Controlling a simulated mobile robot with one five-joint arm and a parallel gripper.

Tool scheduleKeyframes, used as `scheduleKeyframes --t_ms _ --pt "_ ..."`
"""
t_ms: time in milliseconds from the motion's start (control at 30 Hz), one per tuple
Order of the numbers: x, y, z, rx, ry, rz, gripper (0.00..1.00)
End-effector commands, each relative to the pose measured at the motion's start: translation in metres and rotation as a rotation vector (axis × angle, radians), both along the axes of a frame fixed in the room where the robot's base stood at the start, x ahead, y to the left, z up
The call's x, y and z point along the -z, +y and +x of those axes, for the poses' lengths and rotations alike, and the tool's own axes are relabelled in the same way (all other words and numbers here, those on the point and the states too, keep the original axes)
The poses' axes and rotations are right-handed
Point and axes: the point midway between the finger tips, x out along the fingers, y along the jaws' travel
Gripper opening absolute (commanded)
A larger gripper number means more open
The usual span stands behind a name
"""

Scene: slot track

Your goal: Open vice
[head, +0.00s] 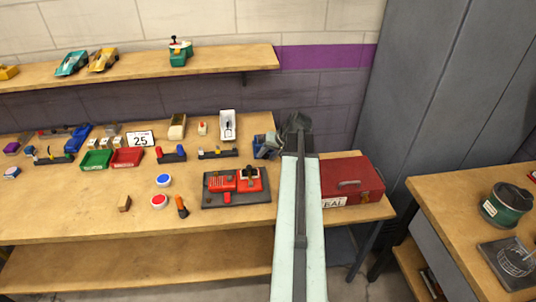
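A red vice (222,184) sits on a dark base plate at the front right of the wooden workbench in the head view. Its two red blocks stand side by side, with a dark part on top of the right one. A red rod shows at its front. The picture is too small to tell how wide its jaws are apart. My arm reaches up the picture to the right of the vice. My gripper (272,146) is beyond the vice, close to a blue container. Its fingers are too small and dark to tell whether they are open.
A red toolbox (350,180) stands right of my arm. A blue container (260,146) is at the bench's back right. Red and blue buttons (162,181) and a small orange-and-black tool (181,206) lie left of the vice. A shelf (140,67) hangs above.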

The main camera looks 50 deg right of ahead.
Motion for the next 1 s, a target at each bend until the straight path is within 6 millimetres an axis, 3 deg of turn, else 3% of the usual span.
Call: scheduleKeyframes --t_ms 367,733,1000 --pt "-0.005 0.000 -0.002 0.000 -0.001 0.001 0.37" --pt "-0.062 -0.001 -0.034 0.000 0.001 0.001 0.37" --pt "-0.066 -0.003 -0.041 -0.002 0.000 0.001 0.37"
